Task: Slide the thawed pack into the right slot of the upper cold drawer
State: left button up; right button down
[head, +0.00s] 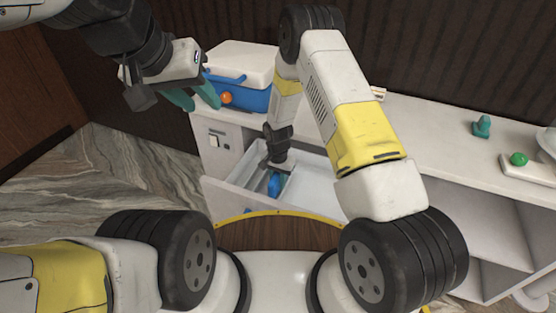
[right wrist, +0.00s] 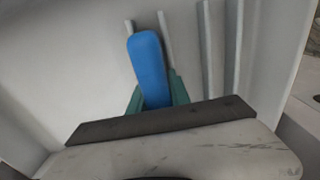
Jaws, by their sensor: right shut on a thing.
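The blue pack (head: 275,184) is at the open white drawer (head: 238,200) in the head view. My right gripper (right wrist: 155,92) is shut on the pack (right wrist: 148,60), with its teal fingers on both sides of it. In the right wrist view the pack points away over the drawer floor, between the two leftmost pale divider bars (right wrist: 165,38). I cannot tell if it touches the floor. Two more bars (right wrist: 206,50) stand to the right, with an empty gap between them.
A blue cool box (head: 258,98) with a white lid and an orange ball (head: 226,98) are on the counter (head: 420,125) behind the drawer. A teal object (head: 482,126) and a green one (head: 518,159) are at the right. The drawer's walls surround my right gripper.

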jog(key=shift+s+a+f, duration=0.3)
jog(key=shift+s+f, duration=0.5)
jog(key=shift+f, duration=0.05)
jog(key=c, duration=1.1)
grip_release()
jog(key=r, duration=0.3)
jog(key=w+r, duration=0.1)
jog(key=r, duration=0.5)
jog(key=shift+w+d+r, duration=0.15)
jog(key=shift+d+r, duration=0.1)
